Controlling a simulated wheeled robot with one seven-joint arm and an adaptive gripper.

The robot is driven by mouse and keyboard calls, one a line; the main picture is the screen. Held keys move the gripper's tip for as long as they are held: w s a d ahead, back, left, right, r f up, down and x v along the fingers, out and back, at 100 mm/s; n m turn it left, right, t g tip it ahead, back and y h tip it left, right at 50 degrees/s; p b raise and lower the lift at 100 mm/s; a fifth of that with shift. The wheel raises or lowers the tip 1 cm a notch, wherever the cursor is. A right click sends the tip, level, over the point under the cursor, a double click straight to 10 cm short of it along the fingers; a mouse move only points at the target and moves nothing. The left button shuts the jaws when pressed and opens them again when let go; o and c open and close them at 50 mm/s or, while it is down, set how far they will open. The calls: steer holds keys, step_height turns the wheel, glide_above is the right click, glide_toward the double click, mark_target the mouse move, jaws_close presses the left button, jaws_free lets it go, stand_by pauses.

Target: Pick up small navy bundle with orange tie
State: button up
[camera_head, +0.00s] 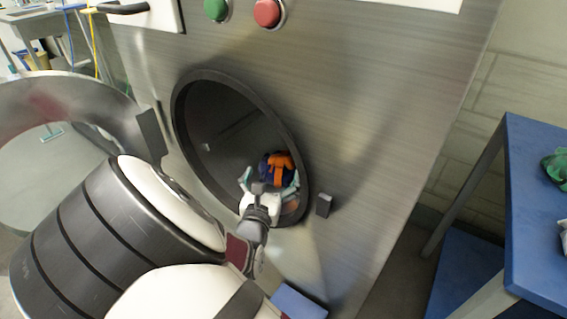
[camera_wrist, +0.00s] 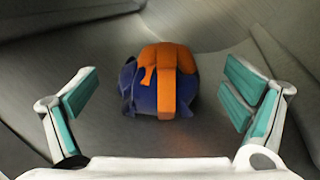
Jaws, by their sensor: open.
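The small navy bundle with an orange tie (camera_wrist: 145,98) lies inside the round drum of a steel machine. The orange tie (camera_wrist: 172,85) wraps over its top and down its front. In the head view the bundle (camera_head: 265,170) shows in the lower right of the drum opening, just beyond my gripper. My gripper (camera_wrist: 160,110) is open and empty, with one teal-padded finger on each side of the bundle in the wrist picture. Gaps show between both fingers and the bundle. The head view shows my gripper (camera_head: 270,180) inside the opening, partly covering the bundle's lower part.
The open round door (camera_head: 70,95) stands at the left. A blue table (camera_head: 535,210) with a green item (camera_head: 556,168) stands at the right. The drum floor around the bundle looks clear.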

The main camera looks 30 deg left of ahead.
mark_target(275, 163)
steer(key=shift+b+x, duration=0.45)
steer(key=shift+x, duration=0.75)
steer(key=x, duration=0.1)
steer(key=b+x, duration=0.2)
steer(key=x, duration=0.1)
steer(key=shift+a+f, duration=0.25)
steer(key=shift+f, duration=0.05)
steer(key=shift+w+a+r, duration=0.15)
steer(key=shift+w, duration=0.35)
steer(key=c, duration=2)
